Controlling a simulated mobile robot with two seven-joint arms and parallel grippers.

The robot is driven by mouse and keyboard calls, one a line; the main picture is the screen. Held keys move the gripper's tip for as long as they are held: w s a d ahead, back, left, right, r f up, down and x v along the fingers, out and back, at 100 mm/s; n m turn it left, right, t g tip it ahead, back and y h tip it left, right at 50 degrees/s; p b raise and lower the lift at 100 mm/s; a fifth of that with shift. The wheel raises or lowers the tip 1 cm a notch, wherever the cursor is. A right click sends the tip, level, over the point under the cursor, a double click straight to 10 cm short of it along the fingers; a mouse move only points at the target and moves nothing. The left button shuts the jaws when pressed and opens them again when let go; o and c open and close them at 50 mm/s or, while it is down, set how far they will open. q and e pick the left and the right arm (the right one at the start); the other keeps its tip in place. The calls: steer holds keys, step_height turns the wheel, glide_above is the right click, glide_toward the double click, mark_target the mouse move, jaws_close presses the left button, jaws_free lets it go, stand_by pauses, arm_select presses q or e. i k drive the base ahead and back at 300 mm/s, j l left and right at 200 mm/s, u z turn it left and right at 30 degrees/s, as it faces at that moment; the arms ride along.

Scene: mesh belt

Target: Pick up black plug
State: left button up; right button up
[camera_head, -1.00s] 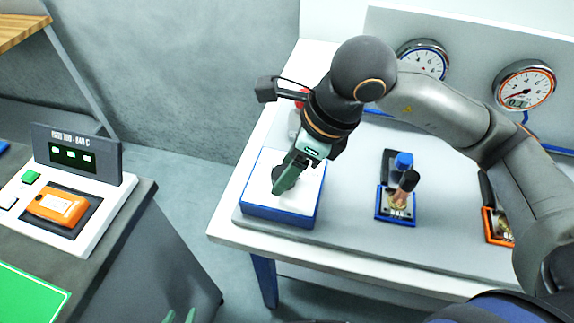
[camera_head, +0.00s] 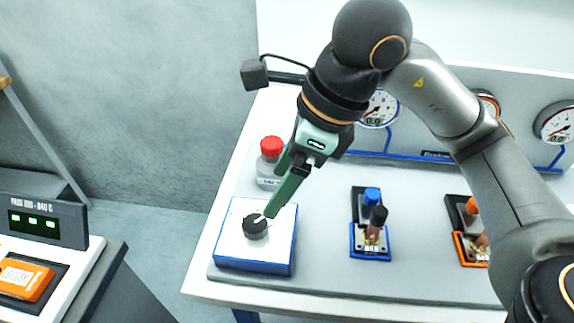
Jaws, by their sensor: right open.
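A black cylindrical plug (camera_head: 378,215) stands over a copper-coloured part in the blue-framed fixture (camera_head: 371,256), in front of a blue cap (camera_head: 372,195). My right gripper (camera_head: 275,208) is open, with green fingers pointing down and left, well to the left of that plug. Its fingertips are over a white-topped blue box (camera_head: 280,247), close to a round black knob (camera_head: 254,226) with a light pointer mark. I cannot tell whether they touch the knob. My left gripper is out of view.
A red-capped bottle (camera_head: 270,160) stands just behind the fingers. An orange-framed fixture (camera_head: 470,248) is at the right, partly near my arm. Gauges (camera_head: 378,108) line the back panel. A console (camera_head: 45,225) with an orange device (camera_head: 24,279) is at the left.

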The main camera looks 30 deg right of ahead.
mark_target(379, 213)
steer(key=k, duration=1)
